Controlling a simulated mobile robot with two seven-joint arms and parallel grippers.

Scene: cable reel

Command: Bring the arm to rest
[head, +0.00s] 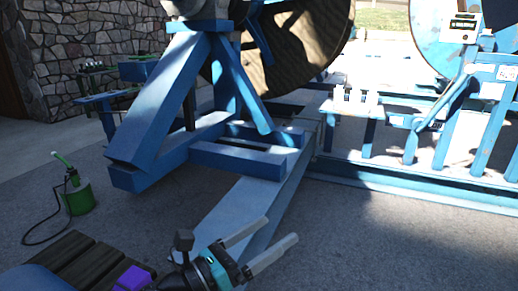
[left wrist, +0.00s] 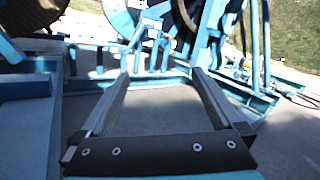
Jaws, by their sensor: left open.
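My left gripper (head: 256,242) is at the bottom middle of the head view, with its two pale fingers spread apart and nothing between them. My right gripper is not in view.
A large cable reel (head: 300,50) sits on the stand. A green canister (head: 79,197) with a hose stands on the ground at left. Dark wooden slats (head: 78,255) are at the lower left. More blue machinery (head: 440,175) fills the right. Open ground (head: 400,240) lies at lower right.

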